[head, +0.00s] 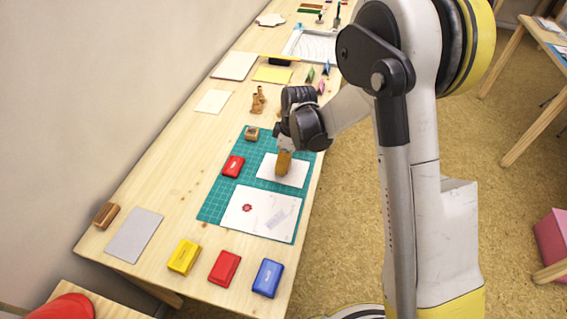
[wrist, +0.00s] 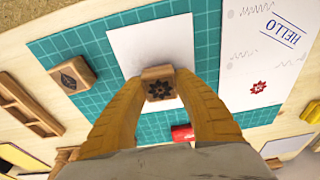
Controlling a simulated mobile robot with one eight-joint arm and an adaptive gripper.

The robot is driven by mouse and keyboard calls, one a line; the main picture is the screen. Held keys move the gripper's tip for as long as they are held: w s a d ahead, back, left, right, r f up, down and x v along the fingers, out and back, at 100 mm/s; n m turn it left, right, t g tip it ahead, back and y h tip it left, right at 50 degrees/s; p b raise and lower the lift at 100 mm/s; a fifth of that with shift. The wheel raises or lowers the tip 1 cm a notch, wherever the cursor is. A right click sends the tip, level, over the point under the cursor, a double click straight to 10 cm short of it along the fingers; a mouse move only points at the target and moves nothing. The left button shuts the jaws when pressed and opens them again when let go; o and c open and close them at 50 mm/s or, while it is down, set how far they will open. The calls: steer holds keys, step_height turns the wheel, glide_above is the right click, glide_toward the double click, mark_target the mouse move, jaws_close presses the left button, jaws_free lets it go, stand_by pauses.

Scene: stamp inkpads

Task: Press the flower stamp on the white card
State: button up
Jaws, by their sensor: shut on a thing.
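My gripper (head: 284,166) is over the green cutting mat in the head view. Its two tan fingers are shut on the flower stamp (wrist: 159,86), a small wooden block with a dark flower picture on its upper face. The blank white card (head: 300,171) lies on the mat right below the gripper. It also shows in the wrist view (wrist: 145,42), with the stamp over its near edge part. I cannot tell if the stamp touches the card. The stamp's underside is hidden.
A larger white sheet (head: 262,206) with a red flower print and "HELLO" lies beside the card. A red inkpad (head: 233,166) and another wooden stamp (head: 252,133) are on the mat (head: 210,205). Yellow (head: 184,257), red (head: 224,267) and blue (head: 267,278) pads line the near table end.

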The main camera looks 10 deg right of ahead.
steer(key=shift+f+b, duration=0.4)
stand_by(1.0)
steer(key=shift+r, duration=0.2)
stand_by(0.5)
steer(key=shift+r+p, duration=0.35)
steer(key=shift+r, duration=0.1)
steer(key=shift+r+p, duration=1.75)
steer(key=shift+r, duration=1)
